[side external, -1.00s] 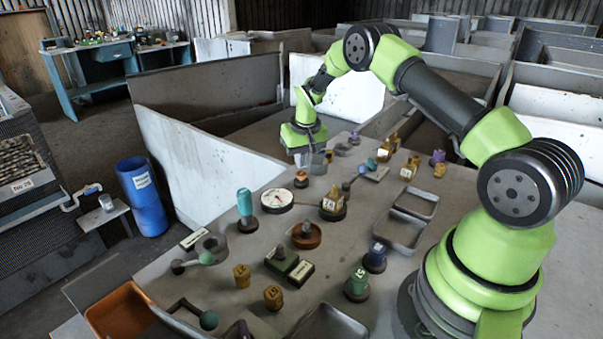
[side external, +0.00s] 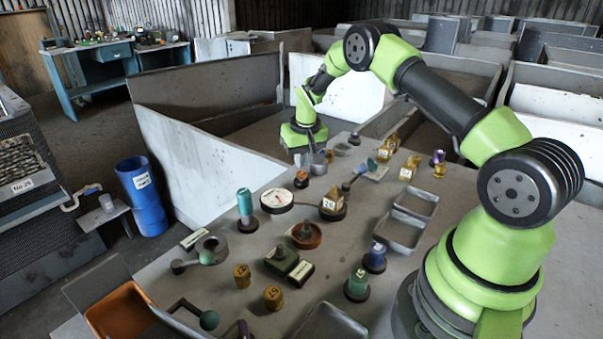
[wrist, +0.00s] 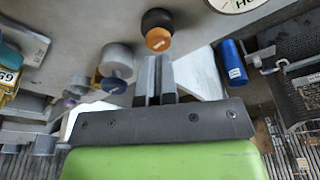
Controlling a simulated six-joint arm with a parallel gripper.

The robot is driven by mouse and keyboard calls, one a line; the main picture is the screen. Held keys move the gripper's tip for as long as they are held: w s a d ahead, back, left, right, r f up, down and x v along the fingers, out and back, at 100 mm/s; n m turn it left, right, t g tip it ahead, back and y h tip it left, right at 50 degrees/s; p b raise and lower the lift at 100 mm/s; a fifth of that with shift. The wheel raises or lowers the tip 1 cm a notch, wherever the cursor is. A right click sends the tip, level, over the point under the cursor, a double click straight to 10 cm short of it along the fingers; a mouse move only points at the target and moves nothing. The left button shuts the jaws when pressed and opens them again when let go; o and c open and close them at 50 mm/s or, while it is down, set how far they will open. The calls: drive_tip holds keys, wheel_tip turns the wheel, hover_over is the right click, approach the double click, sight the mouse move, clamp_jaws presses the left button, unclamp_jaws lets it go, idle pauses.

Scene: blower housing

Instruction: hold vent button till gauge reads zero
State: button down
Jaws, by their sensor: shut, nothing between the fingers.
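The vent button appears to be the small orange-topped knob on a dark round base (side external: 301,179); in the wrist view its orange cap (wrist: 158,39) lies just beyond my fingertips. The white round gauge (side external: 276,200) is beside it, toward the front left; only its edge (wrist: 236,3) shows in the wrist view. Its needle is too small to read. My gripper (side external: 317,166) points down behind and to the right of the button, apart from it. The fingers (wrist: 155,62) are shut together with nothing between them.
A grey cylinder with a blue end (wrist: 117,68) stands close beside my fingers in the wrist view. A teal cylinder (side external: 244,204) and a yellow block on a dark base (side external: 333,205) flank the gauge. Grey trays (side external: 403,231) lie to the right.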

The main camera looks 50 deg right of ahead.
sight(302, 174)
idle(0.6)
drive_tip(key=shift+f, duration=1.35)
drive_tip(key=shift+r, duration=0.15)
idle(0.5)
drive_tip(key=shift+r, duration=0.6)
drive_tip(key=shift+r, duration=3)
